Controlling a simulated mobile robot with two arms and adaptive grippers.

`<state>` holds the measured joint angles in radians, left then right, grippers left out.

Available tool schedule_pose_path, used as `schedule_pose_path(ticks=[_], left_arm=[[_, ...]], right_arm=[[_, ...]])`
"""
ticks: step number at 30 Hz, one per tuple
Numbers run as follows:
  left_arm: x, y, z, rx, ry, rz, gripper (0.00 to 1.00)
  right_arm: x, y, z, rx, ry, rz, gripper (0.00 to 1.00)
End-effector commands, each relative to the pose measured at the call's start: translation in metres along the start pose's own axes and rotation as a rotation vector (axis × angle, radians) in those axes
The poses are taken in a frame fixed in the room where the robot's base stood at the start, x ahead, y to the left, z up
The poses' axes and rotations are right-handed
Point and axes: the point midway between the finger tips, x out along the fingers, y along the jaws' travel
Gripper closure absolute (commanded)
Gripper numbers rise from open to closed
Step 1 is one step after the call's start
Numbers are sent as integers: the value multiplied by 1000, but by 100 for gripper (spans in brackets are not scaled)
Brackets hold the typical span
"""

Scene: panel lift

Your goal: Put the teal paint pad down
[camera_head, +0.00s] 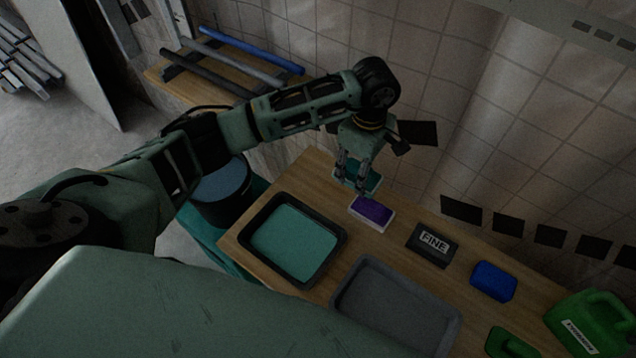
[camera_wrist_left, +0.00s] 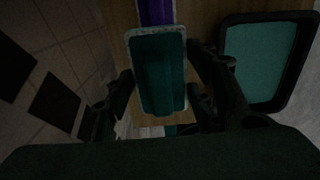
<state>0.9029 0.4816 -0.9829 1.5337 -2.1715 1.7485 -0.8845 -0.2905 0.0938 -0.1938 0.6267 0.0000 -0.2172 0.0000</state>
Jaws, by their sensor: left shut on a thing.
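The teal paint pad (camera_wrist_left: 160,75) is between the fingers of my left gripper (camera_wrist_left: 163,90) in the left wrist view. It has a teal body with a pale rim. In the head view the pad (camera_head: 371,181) shows partly behind the fingers of my left gripper (camera_head: 356,178), near the back edge of the wooden table (camera_head: 318,182). The gripper is shut on it. Whether the pad touches the table I cannot tell. A purple pad (camera_head: 372,212) with a white rim lies just in front of it. My right gripper is not in view.
A black tray with teal paint (camera_head: 293,240) and an empty grey tray (camera_head: 396,306) stand in front. A block marked FINE (camera_head: 432,245), a blue sponge-like block (camera_head: 493,281) and a green jug (camera_head: 590,322) are to the right. The tiled wall is close behind.

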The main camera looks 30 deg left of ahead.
Motion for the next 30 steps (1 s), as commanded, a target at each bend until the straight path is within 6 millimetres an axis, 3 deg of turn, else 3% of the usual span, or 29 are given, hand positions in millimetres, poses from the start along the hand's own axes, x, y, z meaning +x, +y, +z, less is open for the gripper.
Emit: schedule_pose_path(ticks=[5, 10, 16, 25, 30], left_arm=[[-1, 0, 0, 3, 0, 0, 71], [7, 0, -10, 0, 0, -1, 71], [33, 0, -48, -2, 1, -2, 71], [72, 2, -113, 0, -1, -1, 71], [97, 2, -116, 6, -2, -1, 71]], right_arm=[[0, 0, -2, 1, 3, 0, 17], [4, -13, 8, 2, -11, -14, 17], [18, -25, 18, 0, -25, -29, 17], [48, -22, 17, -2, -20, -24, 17], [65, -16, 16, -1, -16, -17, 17]])
